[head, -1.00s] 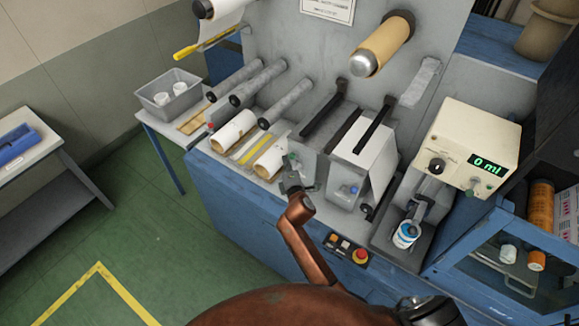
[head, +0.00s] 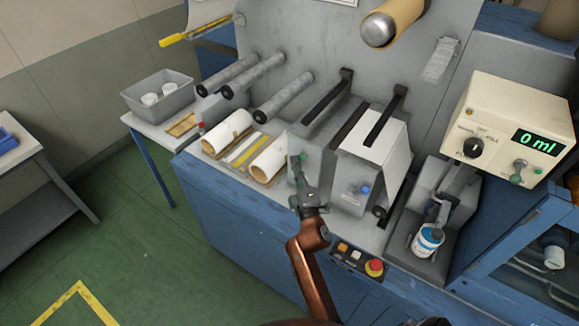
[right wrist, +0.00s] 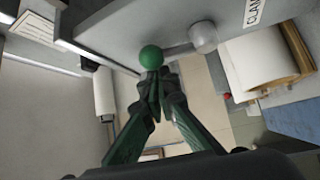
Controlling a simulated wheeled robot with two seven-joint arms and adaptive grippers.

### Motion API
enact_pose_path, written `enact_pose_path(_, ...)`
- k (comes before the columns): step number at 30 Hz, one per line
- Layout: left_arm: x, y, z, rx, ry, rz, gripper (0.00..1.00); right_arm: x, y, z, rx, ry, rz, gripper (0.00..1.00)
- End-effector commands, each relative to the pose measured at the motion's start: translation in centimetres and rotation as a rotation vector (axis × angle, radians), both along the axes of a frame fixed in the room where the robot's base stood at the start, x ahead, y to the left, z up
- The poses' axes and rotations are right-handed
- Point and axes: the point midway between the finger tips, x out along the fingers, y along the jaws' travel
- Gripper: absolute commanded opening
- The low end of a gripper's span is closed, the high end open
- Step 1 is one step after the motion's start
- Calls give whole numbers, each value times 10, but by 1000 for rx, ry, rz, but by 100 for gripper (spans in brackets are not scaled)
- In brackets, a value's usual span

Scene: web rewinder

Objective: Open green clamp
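The green clamp's round green knob (right wrist: 151,57) sits on a short lever from a grey hub on the panel in the right wrist view. In the head view the green knob (head: 304,157) is small, on the face of the left grey housing. My right gripper (right wrist: 158,82) has its fingers drawn together, tips right at the underside of the knob. I cannot tell whether they touch it; the knob is not seen between them. The right gripper also shows in the head view (head: 299,172), pointing up at the housing. My left gripper is not in view.
A blue knob (head: 364,189) is on the housing to the right. Below it is a button panel with a red button (head: 374,267). Paper rolls (head: 268,160) lie left of the clamp. A dispenser reading 0 ml (head: 515,130) and a white bottle (head: 427,240) stand right.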

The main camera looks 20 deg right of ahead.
Motion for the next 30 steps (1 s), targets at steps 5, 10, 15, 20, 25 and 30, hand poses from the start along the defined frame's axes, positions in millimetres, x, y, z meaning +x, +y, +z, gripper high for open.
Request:
enact_pose_path(5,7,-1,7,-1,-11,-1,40,-8,-7,0,-2,3,-4,0)
enact_pose_path(10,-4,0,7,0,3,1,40,-11,-11,-4,-2,3,-4,0)
enact_pose_path(15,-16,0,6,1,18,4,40,-12,-14,-6,-2,2,-5,0)
enact_pose_path(20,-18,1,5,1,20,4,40,-12,-14,-8,-1,3,-4,0)
enact_pose_path(25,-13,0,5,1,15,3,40,-11,-13,-9,-1,4,-2,0)
enact_pose_path(30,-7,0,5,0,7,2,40,-11,-13,-9,-1,4,-1,0)
